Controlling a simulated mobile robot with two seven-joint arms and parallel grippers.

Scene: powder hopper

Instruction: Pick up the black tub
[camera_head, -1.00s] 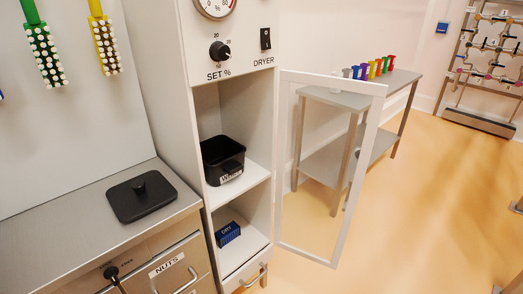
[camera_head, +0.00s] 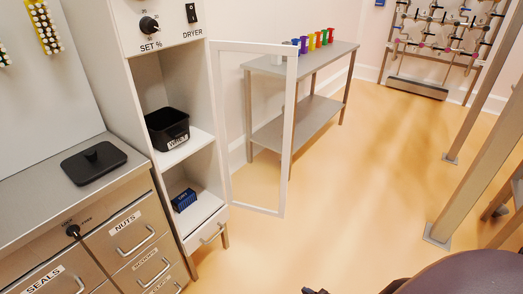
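The black tub (camera_head: 167,128) stands upright on the upper shelf of the open dryer cabinet. It is an open-topped rectangular tub with a white label on its front. Neither of my grippers is in view.
The dryer's framed door (camera_head: 288,135) stands open to the right of the shelves. A blue box (camera_head: 184,200) lies on the lower shelf. Drawers (camera_head: 133,238) sit below the counter. A grey side table (camera_head: 325,106) stands behind the door.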

